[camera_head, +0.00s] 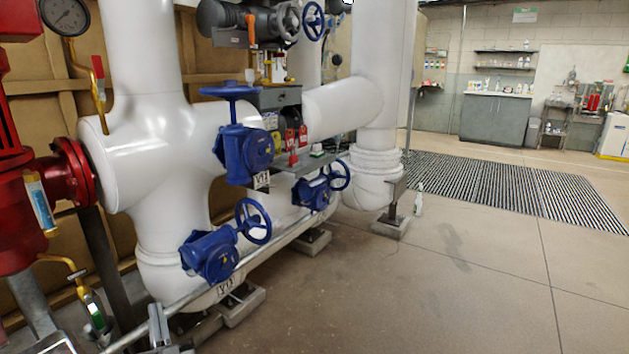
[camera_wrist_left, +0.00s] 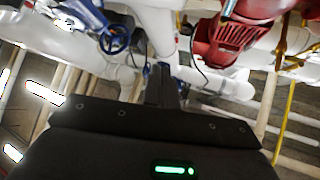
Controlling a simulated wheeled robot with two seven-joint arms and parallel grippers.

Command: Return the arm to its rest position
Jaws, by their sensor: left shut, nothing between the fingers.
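The wrist housing fills the lower middle of that view and carries a green light. Most of my left arm is outside the head view or cut off by its lower edge. My right gripper is not in view.
Large white pipes (camera_head: 160,140) stand at the left, with blue handwheel valves (camera_head: 209,256) and a red flange assembly (camera_head: 75,172). A pressure gauge (camera_head: 66,15) is above. Open concrete floor (camera_head: 430,280) lies to the right. A grey cabinet (camera_head: 495,116) stands far back.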

